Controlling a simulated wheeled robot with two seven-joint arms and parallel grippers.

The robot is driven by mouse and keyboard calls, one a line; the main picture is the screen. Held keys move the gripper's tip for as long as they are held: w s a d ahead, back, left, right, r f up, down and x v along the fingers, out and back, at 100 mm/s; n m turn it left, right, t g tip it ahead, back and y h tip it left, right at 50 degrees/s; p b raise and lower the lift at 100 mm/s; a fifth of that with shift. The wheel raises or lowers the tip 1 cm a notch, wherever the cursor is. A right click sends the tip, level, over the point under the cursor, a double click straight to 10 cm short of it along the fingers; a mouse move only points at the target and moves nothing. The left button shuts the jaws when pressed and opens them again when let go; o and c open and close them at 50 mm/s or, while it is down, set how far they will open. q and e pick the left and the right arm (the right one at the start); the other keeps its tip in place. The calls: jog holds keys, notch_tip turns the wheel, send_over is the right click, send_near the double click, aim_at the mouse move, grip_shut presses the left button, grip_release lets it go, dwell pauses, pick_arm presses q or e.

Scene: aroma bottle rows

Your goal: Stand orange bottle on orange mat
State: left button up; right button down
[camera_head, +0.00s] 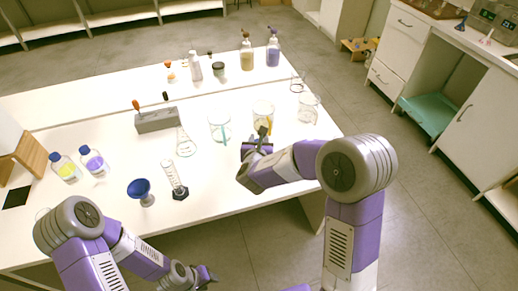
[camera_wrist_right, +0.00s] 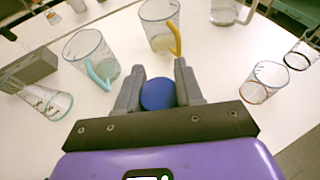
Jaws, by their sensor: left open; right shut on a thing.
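My right gripper (camera_head: 257,146) is over the right part of the white table. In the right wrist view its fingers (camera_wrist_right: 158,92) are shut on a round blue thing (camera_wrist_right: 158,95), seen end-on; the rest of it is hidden. No orange mat shows clearly, and I cannot tell which bottle is the orange one. A bottle with yellow liquid and a blue cap (camera_head: 66,168) stands at the left. A pump bottle with amber liquid (camera_head: 247,54) stands at the back. My left gripper (camera_head: 209,275) is open and empty off the table's front edge.
Beakers with a teal handle (camera_head: 219,126) and a yellow handle (camera_wrist_right: 162,25) stand close beyond the right gripper. A glass beaker (camera_head: 308,107) stands to its right. A purple-liquid bottle (camera_head: 94,161), blue funnel (camera_head: 140,188), cylinder (camera_head: 174,180) and grey block (camera_head: 157,121) stand left.

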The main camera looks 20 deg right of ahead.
notch_tip(320, 180, down, 3)
jog(key=shift+w+r+b, duration=0.1)
jog(key=shift+r+b, duration=0.05)
jog(key=shift+b, duration=0.2)
jog(key=shift+r, duration=0.1)
jog(key=c, duration=0.7)
grip_release()
